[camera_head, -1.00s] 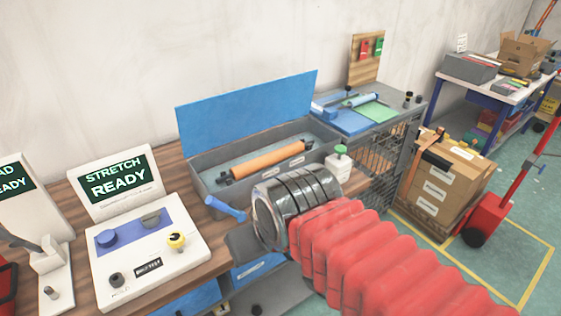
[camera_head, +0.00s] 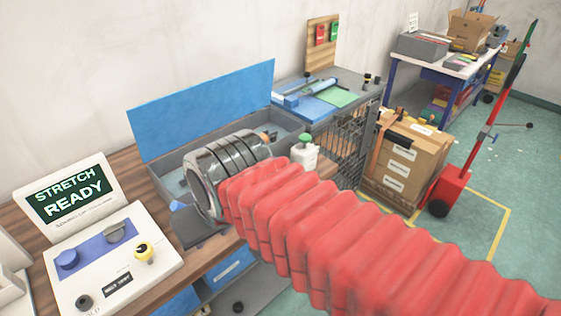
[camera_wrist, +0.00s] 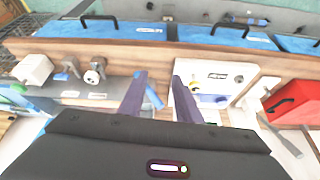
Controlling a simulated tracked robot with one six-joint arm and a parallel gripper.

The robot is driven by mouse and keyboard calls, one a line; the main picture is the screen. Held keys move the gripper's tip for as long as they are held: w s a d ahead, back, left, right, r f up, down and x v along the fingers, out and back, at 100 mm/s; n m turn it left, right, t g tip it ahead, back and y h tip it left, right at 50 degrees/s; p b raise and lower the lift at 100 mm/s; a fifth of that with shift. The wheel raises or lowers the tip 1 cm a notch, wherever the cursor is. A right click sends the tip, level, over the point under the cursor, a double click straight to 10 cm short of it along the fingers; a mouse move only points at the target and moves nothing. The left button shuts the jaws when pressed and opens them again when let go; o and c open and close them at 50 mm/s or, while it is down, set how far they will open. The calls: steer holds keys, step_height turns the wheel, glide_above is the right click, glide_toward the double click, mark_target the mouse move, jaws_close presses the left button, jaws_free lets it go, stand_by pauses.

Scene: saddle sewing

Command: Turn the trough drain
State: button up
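The trough (camera_head: 165,180) is a long grey box with a raised blue lid (camera_head: 205,108), on the wooden bench. A blue lever, which looks like the drain handle (camera_head: 177,206), shows only as a small piece at its near left end, beside my wrist. In the wrist view the blue handle (camera_wrist: 153,96) lies between the fingers of my gripper (camera_wrist: 160,84), close to the left finger. The fingers are apart. I cannot tell whether they touch the handle. My red-sleeved arm hides much of the trough and most of its orange roller (camera_head: 269,137).
A white stretch machine (camera_head: 112,262) with knobs stands left of the trough. A white bottle with a green cap (camera_head: 304,153) stands to the right, close to my arm. Beyond are a grey cart (camera_head: 345,100) and stacked cardboard boxes (camera_head: 405,165).

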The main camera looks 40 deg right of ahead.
steer(key=w+d+r+m+g+y, duration=0.1)
steer(key=w+d+r+m+g, duration=0.2)
steer(key=w+d, duration=0.4)
steer(key=w+d+r+m+g, duration=0.1)
steer(key=w+d+r+m, duration=0.3)
steer(key=w+d+m, duration=0.25)
steer(key=w+d+f+m+y, duration=0.1)
steer(key=d+m, duration=0.1)
steer(key=d, duration=0.5)
steer(key=d+f+m+g+y, duration=0.1)
steer(key=d+f+m, duration=0.1)
steer(key=d, duration=0.6)
steer(key=w+d+f+m+y, duration=0.1)
steer(key=d+f+m, duration=0.1)
steer(key=d, duration=0.6)
steer(key=shift+w+m+y, duration=0.3)
steer(key=shift+w+m, duration=0.05)
steer(key=shift+m, duration=0.3)
steer(key=shift+f, duration=0.2)
steer(key=x, duration=1.3)
steer(key=shift+s+f, duration=0.2)
steer(key=shift+f, duration=0.05)
steer(key=shift+c, duration=0.3)
jaws_close()
